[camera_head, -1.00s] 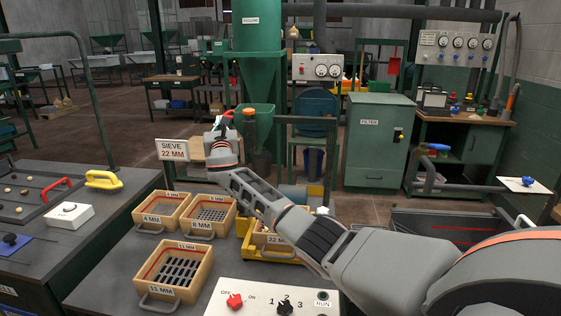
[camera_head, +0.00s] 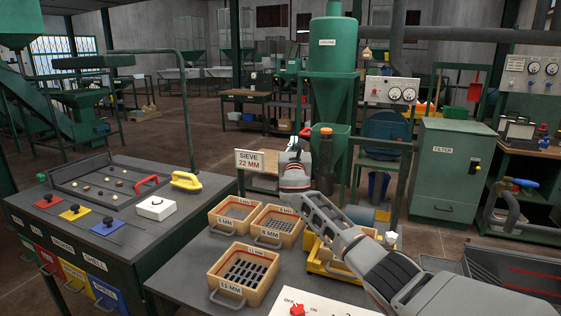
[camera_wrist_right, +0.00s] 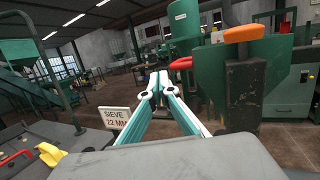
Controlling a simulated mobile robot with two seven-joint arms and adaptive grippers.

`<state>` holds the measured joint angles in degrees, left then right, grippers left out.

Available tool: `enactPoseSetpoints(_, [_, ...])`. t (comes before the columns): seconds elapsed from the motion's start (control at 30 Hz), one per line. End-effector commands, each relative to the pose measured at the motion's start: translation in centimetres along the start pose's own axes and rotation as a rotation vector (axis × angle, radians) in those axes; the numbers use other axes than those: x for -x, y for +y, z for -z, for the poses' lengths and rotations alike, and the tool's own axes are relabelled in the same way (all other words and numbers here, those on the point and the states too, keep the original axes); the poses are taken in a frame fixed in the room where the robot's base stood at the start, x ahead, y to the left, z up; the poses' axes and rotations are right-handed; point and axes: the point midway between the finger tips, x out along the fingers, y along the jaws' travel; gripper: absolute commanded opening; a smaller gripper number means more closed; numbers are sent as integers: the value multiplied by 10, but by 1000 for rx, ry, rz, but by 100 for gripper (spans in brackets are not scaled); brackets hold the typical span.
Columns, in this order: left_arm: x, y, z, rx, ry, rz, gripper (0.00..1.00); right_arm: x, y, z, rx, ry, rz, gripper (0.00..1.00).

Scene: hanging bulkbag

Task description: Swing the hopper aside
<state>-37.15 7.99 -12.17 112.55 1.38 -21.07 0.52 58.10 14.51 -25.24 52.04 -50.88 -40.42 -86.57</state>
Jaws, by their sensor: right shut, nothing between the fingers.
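The green hopper (camera_head: 334,146) stands behind the sieve table, below the tall green cyclone, beside a dark post with an orange top (camera_head: 326,131). In the right wrist view the hopper (camera_wrist_right: 207,88) is right of the fingers, with a red handle (camera_wrist_right: 181,63) at its upper left. My right gripper (camera_head: 299,142) reaches out just left of the hopper. Its fingertips (camera_wrist_right: 157,80) are together and hold nothing. They look close to the red handle but apart from it; depth is hard to judge. My left gripper is not in view.
A sign reading SIEVE 22 MM (camera_head: 249,160) stands left of my gripper. Sieve trays (camera_head: 243,273) sit on the table under my forearm. The sorting bench (camera_head: 100,185) is at left, the filter cabinet (camera_head: 452,175) at right.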

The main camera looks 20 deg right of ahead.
Motion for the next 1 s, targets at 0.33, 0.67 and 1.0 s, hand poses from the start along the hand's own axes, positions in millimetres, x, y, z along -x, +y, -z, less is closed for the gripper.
enactPoseSetpoints(0.33, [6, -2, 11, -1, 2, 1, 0, 62, 24, 2, -1, 2, -5, 0])
enactPoseSetpoints(0.67, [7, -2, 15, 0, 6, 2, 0, 94, 35, 4, 0, 3, -3, 0])
enactPoseSetpoints(1.0, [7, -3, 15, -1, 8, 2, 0, 96, 36, 4, 1, 2, -2, 0])
